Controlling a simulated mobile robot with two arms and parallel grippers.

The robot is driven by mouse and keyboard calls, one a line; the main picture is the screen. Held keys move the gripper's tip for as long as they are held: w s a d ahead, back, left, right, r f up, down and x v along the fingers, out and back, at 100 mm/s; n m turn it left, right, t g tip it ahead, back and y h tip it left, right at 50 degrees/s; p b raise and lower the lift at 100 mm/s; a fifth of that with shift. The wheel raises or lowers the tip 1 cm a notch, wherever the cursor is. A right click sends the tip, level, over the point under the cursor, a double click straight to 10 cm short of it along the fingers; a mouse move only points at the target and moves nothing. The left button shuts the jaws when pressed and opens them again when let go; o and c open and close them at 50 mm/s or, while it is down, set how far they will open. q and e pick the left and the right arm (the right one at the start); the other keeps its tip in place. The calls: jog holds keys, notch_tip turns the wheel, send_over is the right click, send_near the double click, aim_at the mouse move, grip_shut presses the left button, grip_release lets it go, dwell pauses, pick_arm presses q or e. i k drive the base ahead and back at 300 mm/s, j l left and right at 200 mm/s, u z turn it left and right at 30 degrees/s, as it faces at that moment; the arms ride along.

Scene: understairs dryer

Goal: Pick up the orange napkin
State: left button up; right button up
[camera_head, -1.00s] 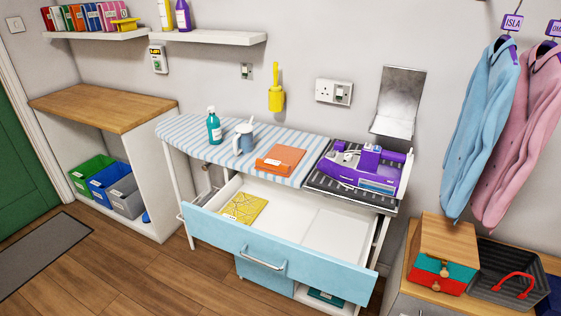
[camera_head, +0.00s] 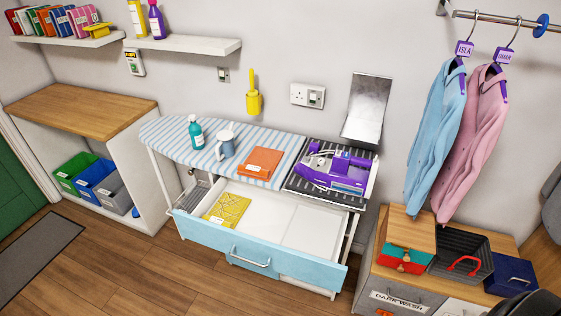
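The orange napkin (camera_head: 263,163) lies folded flat on the striped ironing board (camera_head: 175,133), near the board's right end. It has a small pale label on it. Neither of my grippers is in view. A dark rounded shape shows at the bottom right corner; I cannot tell what it is.
A teal bottle (camera_head: 195,133) stands left of the mug. Below the board, an open blue-fronted drawer (camera_head: 250,250) juts forward with a yellow patterned cloth (camera_head: 227,210) inside. Two shirts hang at the right above a low cabinet with a red-teal box (camera_head: 405,260). The wooden floor in front is clear.

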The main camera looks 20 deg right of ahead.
aim_at(261, 164)
jog(key=i+j+z, duration=0.15)
jog(key=i+z, duration=0.25)
jog(key=i+j+z, duration=0.4)
jog(key=k+l, duration=0.05)
jog(key=l, duration=0.05)
